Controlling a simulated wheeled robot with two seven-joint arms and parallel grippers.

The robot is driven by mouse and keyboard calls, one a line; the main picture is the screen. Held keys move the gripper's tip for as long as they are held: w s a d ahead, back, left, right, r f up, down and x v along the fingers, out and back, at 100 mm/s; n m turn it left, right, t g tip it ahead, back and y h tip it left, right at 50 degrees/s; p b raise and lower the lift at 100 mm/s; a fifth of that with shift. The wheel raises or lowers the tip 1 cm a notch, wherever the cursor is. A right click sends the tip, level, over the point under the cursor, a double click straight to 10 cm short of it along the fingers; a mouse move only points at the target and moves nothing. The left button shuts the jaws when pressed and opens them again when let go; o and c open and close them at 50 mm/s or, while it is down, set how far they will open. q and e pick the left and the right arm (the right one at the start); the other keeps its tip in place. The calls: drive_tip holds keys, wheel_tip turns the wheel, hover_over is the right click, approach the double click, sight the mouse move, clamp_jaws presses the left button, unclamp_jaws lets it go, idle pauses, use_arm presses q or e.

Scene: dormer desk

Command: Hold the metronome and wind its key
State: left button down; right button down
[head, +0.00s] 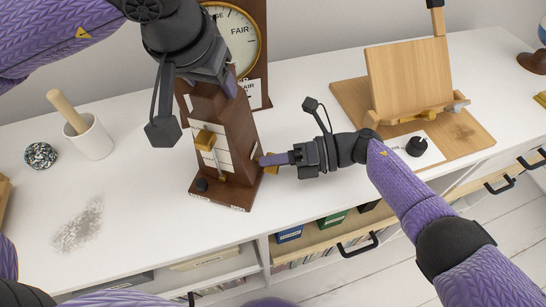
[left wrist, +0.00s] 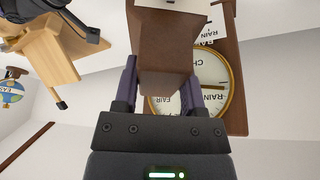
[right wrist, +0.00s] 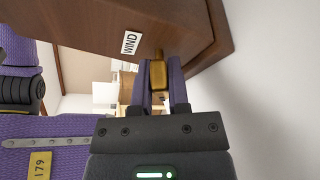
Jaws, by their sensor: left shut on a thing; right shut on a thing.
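The brown wooden metronome (head: 236,130) stands upright on the white desk, with a pale scale and a brass weight (head: 204,140) on its front. My left gripper (head: 224,84) is shut on the metronome's top from above; in the left wrist view its fingers (left wrist: 152,95) lie on both sides of the wooden body (left wrist: 160,50). My right gripper (head: 268,160) is at the metronome's right side. In the right wrist view its fingers (right wrist: 163,85) are shut on the brass key (right wrist: 158,75), next to a "WIND" label (right wrist: 131,43). The fingers partly hide the key.
A barometer-like dial (head: 232,40) stands right behind the metronome. A white mortar with pestle (head: 90,138) and a speckled ball (head: 41,156) are at left. A wooden easel stand (head: 408,78) is at right. An open drawer (head: 330,225) lies below the front edge.

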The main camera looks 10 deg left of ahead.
idle(0.4)
drive_tip(key=c, duration=0.6)
unclamp_jaws()
drive_tip(key=v, duration=1.2)
drive_tip(key=shift+d, duration=0.1)
use_arm(q)
drive_tip(key=shift+c, duration=0.4)
unclamp_jaws()
use_arm(e)
drive_tip(key=shift+f, duration=0.1)
